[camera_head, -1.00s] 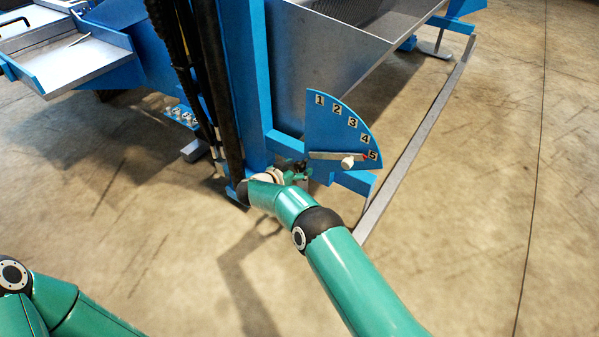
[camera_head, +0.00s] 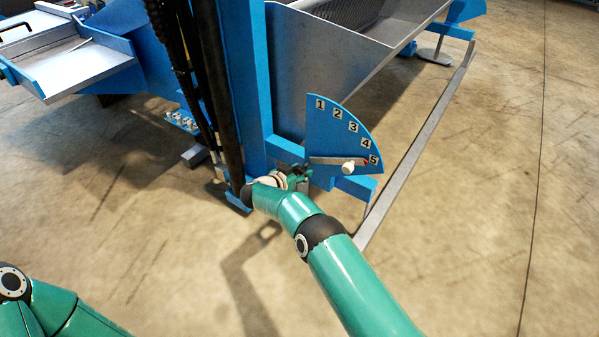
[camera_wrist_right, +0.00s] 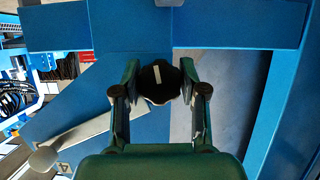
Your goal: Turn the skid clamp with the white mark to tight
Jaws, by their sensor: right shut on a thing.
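The skid clamp is a black knob (camera_wrist_right: 160,90) with a short white mark (camera_wrist_right: 157,74) on its face, seen in the right wrist view. The mark stands nearly upright in that picture. My right gripper (camera_wrist_right: 157,84) has one finger on each side of the knob and is shut on it. In the head view my right gripper (camera_head: 299,174) is at the blue post, just left of the numbered plate; the knob is largely hidden there. Of my left arm only green links show at the lower left; its gripper is out of view.
A blue quadrant plate (camera_head: 335,130) numbered 1 to 5 stands close to my right gripper. Its grey lever (camera_head: 335,161) with a white ball (camera_head: 348,167) points near 5. Black hoses run left of the blue post (camera_head: 259,90). The floor (camera_head: 450,230) at right is clear.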

